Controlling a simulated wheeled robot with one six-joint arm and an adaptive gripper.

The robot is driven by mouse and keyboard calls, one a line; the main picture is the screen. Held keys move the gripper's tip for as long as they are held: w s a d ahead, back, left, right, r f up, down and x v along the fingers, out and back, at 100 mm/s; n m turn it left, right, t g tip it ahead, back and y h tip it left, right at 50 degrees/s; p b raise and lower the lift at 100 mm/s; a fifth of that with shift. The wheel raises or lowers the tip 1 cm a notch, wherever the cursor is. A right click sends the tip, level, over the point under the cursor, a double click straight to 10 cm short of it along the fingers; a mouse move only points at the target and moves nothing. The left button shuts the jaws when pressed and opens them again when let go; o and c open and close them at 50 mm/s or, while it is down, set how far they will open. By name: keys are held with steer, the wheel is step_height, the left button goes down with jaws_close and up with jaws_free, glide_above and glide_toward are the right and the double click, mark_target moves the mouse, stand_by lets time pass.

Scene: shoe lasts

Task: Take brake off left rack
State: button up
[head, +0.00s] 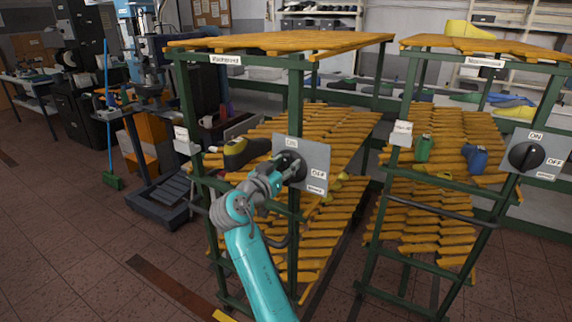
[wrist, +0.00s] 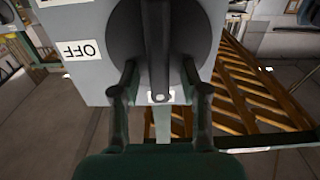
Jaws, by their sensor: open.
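The left rack (head: 191,110) is a green frame with slatted yellow-orange shelves. Its brake switch is a grey plate (head: 316,158) marked ON at the top and OFF at the right, with a dark round knob (wrist: 165,35). My gripper (head: 284,176) is at this knob and hides much of it in the head view. In the wrist view my gripper (wrist: 160,80) is open, one finger on each side of the knob's raised bar. The OFF label (wrist: 81,50) appears upside down there. I cannot tell whether the fingers touch the bar.
A second rack (head: 408,100) stands to the right, with its own ON/OFF knob (head: 525,156). A dark and yellow shoe last (head: 245,152) lies on the left rack's shelf. A blue drill press (head: 145,45) and a low dark pallet (head: 160,198) stand to the left. Tiled floor is open at front left.

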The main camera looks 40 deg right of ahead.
steer(key=shift+d, duration=0.2)
steer(key=shift+c, duration=0.3)
jaws_close()
